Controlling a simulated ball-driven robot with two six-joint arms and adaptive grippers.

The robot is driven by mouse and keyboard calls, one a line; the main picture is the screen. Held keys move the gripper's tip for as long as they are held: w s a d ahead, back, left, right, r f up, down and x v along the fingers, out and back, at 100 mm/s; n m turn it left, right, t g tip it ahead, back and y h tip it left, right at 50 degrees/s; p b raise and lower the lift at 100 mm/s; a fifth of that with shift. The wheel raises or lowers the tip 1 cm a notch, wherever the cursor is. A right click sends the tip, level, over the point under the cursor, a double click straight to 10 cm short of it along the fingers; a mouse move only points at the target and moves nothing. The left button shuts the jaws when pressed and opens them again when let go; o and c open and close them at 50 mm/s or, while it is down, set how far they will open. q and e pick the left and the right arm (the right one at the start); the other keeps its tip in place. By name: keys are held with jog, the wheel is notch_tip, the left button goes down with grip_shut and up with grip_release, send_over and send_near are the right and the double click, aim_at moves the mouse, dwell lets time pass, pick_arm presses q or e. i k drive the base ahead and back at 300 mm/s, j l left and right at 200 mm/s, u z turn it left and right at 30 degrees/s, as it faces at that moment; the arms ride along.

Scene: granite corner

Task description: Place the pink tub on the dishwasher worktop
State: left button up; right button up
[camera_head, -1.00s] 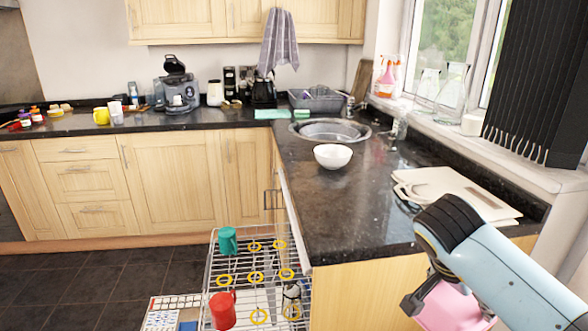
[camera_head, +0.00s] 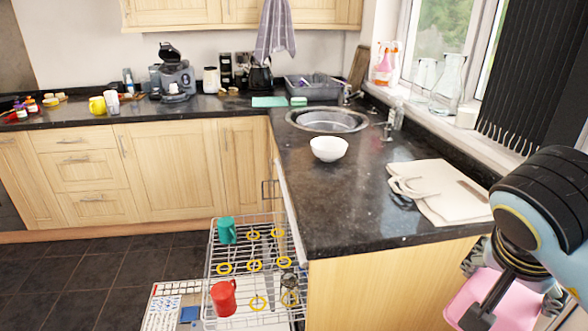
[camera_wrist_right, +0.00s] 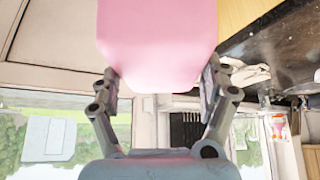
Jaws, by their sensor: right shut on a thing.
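The pink tub (camera_head: 507,303) is at the bottom right of the head view, in front of and below the end of the worktop. My right gripper (camera_head: 492,300) is shut on it, partly hidden by my arm. In the right wrist view the tub (camera_wrist_right: 157,40) fills the top middle, between both fingers of the gripper (camera_wrist_right: 160,85). My left gripper is not in view.
The open dishwasher rack (camera_head: 250,262) stands left of the worktop, holding a green mug (camera_head: 227,230) and a red mug (camera_head: 223,298). A sink (camera_head: 327,120) lies behind the bowl. The worktop's near left part is bare.

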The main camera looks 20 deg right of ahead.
aim_at(361, 195)
jog(key=i+l+z, duration=0.2)
jog(key=i, duration=1.1)
